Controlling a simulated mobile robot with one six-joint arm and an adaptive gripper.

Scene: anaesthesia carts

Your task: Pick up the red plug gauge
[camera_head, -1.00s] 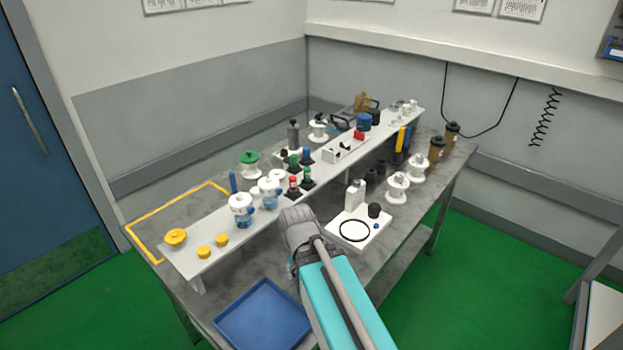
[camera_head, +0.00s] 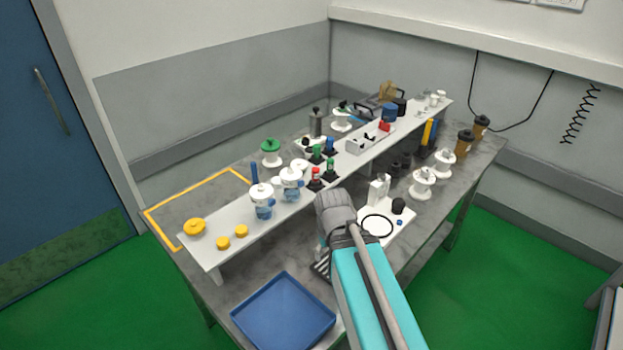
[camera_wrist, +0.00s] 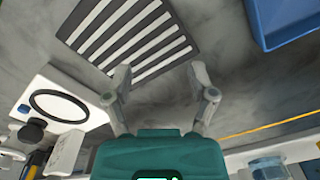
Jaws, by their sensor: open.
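The red plug gauge (camera_head: 315,174) appears to be the small upright red-topped piece on a black base, on the white shelf in the head view. It stands next to similar green pieces (camera_head: 330,166) and a blue one (camera_head: 329,146). My gripper (camera_wrist: 160,75) is open and empty in the wrist view, its two fingers spread over the grey bench top. In the head view my arm's end is in front of the shelf, to the lower right of the red piece. The fingers are mostly hidden there. The red piece is not visible in the wrist view.
A blue tray (camera_head: 283,312) lies at the bench's front. A black-and-white striped plate (camera_wrist: 130,40) lies near my fingers. A white board with a black ring (camera_head: 377,226) is right of my arm. White-and-blue pots (camera_head: 263,202) stand left of the red piece.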

